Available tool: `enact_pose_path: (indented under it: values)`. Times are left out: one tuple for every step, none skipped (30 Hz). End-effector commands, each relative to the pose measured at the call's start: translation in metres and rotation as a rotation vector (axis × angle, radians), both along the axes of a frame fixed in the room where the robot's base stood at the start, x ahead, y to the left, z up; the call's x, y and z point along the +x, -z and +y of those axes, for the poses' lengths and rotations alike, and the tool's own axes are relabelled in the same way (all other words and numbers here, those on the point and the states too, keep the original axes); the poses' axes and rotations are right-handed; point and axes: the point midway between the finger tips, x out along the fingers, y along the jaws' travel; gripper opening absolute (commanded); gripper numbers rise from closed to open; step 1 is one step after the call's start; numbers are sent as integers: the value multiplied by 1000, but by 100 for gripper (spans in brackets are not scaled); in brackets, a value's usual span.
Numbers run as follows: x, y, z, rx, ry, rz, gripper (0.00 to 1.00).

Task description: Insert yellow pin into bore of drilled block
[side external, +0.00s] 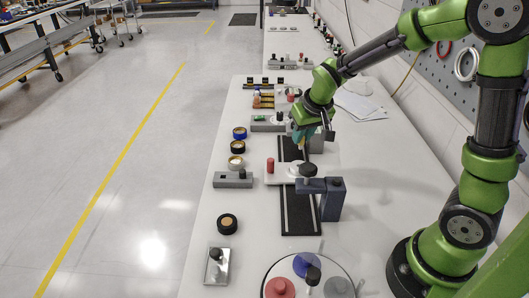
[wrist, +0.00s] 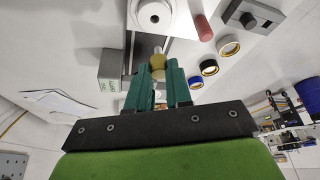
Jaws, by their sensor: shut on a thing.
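My gripper (side external: 302,137) is over the dark strip on the table in the side view. In the wrist view its two teal fingers (wrist: 158,72) are shut on the yellow pin (wrist: 158,62). The pin's rounded end shows between the fingertips. A grey block (wrist: 112,64) is beside the fingers at left in the wrist view; it also shows just right of the gripper in the side view (side external: 317,143). I cannot tell whether this is the drilled block, and no bore is clearly visible. The pin is mostly hidden by the fingers in the side view.
A white plate with a round white part (wrist: 152,15) is close by. A red cylinder (side external: 270,165), a dark blue-grey bracket (side external: 333,200) and a grey block with a black knob (side external: 233,180) stand nearer the camera. Blue and yellow rings (side external: 239,133) are left. The table's right side has free room.

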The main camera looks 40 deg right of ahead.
Motion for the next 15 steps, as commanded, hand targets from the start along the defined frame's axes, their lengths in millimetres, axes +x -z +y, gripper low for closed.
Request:
enact_pose_path:
  values:
    - [-4,5,2,-3,-21,6,0]
    - [-6,8,2,-6,-30,7,0]
    - [-4,9,2,-11,-44,3,0]
    - [-3,9,2,-14,-52,0,0]
    - [-3,10,2,-17,-55,-2,0]
    - [-3,12,2,-17,-57,-1,0]
    - [-3,15,2,-16,-56,0,0]
    - [-3,17,2,-17,-55,1,0]
    - [-3,20,2,-17,-55,1,0]
    - [-3,22,2,-17,-55,0,0]
    - [-3,25,2,-17,-55,1,0]
    - [-3,28,2,-17,-55,1,0]
    - [-3,30,2,-17,-55,1,0]
    - [-3,33,2,-16,-54,2,0]
    - [-3,35,2,-16,-53,1,0]
